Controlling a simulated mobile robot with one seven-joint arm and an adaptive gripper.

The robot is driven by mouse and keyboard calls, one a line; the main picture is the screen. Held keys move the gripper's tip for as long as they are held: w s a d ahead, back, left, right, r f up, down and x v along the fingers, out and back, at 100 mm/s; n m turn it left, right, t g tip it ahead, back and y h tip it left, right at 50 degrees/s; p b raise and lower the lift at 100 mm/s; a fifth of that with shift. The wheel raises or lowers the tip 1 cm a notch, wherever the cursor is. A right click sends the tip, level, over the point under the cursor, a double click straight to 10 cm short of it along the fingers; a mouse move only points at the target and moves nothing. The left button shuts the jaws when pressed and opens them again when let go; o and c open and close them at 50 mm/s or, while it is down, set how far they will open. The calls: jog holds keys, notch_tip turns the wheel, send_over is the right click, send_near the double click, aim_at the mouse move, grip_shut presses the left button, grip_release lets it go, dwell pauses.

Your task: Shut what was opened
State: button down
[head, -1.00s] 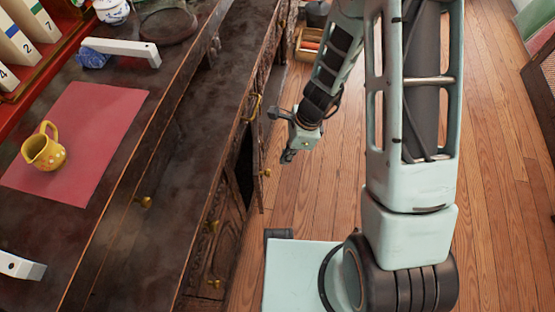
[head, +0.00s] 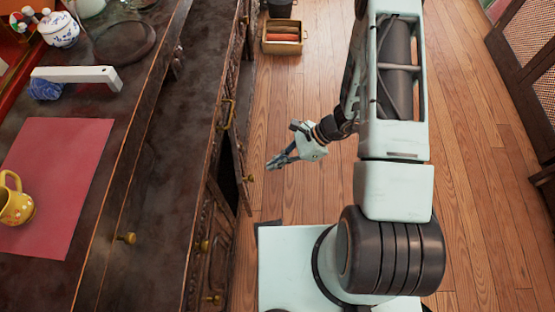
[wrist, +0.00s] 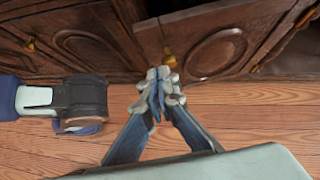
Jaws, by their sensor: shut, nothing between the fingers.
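A dark carved wooden cabinet (head: 175,130) stands on the left. One of its doors (head: 243,160) is ajar, with a dark gap behind it and a brass knob (head: 250,178) on its face. In the wrist view a door (wrist: 215,50) with an oval panel and brass knob (wrist: 168,58) is just ahead. My gripper (head: 270,165) is shut and empty, pointing left towards the door from outside. In the wrist view its fingertips (wrist: 157,84) are together just below the knob in the picture; I cannot tell whether they touch anything.
A yellow jug (head: 15,205) stands on a red mat (head: 70,160) on the cabinet top, with a lidded blue-and-white jar (head: 60,30) behind. A wooden crate (head: 283,38) sits on the floor beyond. Wooden floor (head: 480,170) is clear to the right.

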jog(key=shift+s+a+f+b, duration=0.25)
jog(key=shift+a+f, duration=0.4)
jog(key=shift+a, duration=0.65)
jog(key=shift+s+a+f+b, duration=0.2)
jog(key=shift+a+f, duration=0.4)
jog(key=shift+a, duration=0.7)
jog(key=shift+s+a+f+b, duration=0.25)
jog(key=shift+a+f, duration=0.4)
jog(key=shift+a, duration=0.65)
